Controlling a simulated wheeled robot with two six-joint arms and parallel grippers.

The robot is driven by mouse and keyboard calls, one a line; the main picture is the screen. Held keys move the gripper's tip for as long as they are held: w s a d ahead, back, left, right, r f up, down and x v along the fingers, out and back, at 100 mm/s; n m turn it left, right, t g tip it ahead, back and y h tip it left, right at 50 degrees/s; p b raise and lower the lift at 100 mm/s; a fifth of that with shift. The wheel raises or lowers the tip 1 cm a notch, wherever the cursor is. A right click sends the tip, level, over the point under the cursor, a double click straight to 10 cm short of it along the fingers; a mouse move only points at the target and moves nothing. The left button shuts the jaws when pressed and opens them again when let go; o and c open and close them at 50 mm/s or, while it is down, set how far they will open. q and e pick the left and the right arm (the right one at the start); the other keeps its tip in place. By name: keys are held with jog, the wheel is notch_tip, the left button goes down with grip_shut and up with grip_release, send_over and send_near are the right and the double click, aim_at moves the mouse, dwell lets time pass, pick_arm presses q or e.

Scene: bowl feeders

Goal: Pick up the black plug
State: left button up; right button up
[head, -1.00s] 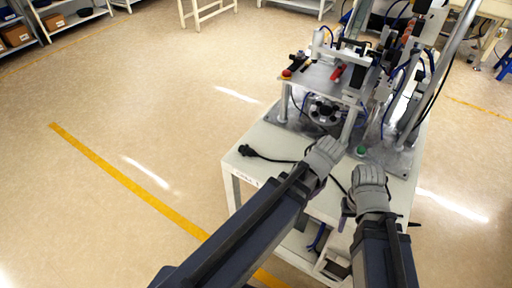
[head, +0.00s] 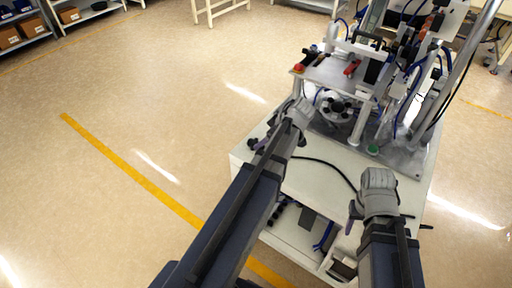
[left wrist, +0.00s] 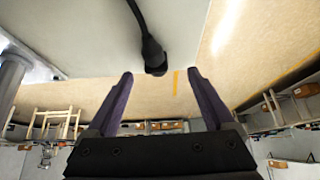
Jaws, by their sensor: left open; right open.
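The black plug (left wrist: 155,62) hangs at the end of its black cable in the left wrist view, close ahead of the gap between my left fingers. My left gripper (left wrist: 161,80) is open, with one finger on each side and nothing between the tips. In the head view the plug (head: 254,143) is mostly hidden beside my left gripper (head: 272,131), near the left edge of the white table. Its cable (head: 325,164) runs right across the tabletop. My right gripper (head: 356,212) is open and empty over the table's front right part.
A bowl feeder machine (head: 345,85) with posts, tubes and a metal plate fills the back of the white table (head: 315,178). A green button (head: 373,149) sits near its base. The floor to the left is clear, with a yellow line (head: 135,172).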

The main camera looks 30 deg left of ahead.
pick_arm(q)
jog(key=shift+w+a+f, duration=0.1)
jog(key=shift+a+f, duration=0.2)
jog(key=shift+f, duration=0.3)
jog(key=b+x, duration=0.4)
jog(key=shift+w+d+f, duration=0.15)
jog(key=shift+w+f, duration=0.15)
jog(key=shift+w, duration=0.05)
jog(key=shift+a+f+b, duration=0.3)
jog(key=shift+a+b, duration=0.05)
jog(key=shift+b, duration=0.15)
jog(key=shift+r, duration=0.1)
grip_shut()
